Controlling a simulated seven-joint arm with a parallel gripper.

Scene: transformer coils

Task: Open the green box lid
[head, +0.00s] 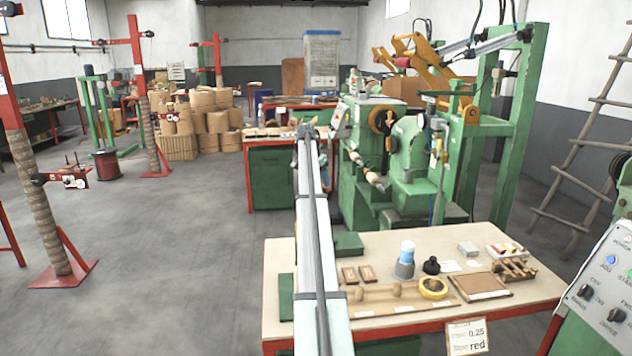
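My arm reaches up the picture from the bottom middle, and its far end, where my gripper (306,132) seems to be, is small and dark. I cannot make out its fingers, or whether they are open or shut. No green box with a clear lid stands out. A low green block (348,243) lies at the back left edge of the near table, just right of my arm. A green cabinet (272,180) stands under the farther red-edged bench, left of my arm. I cannot tell which of these, if either, is the box.
The near table (400,322) holds a blue-and-white bottle (406,258), a yellow tape roll (433,288), wooden pieces and a brown board (480,287). A green winding machine (410,165) stands behind it. A control panel (606,287) is at right. Open grey floor (150,270) lies left.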

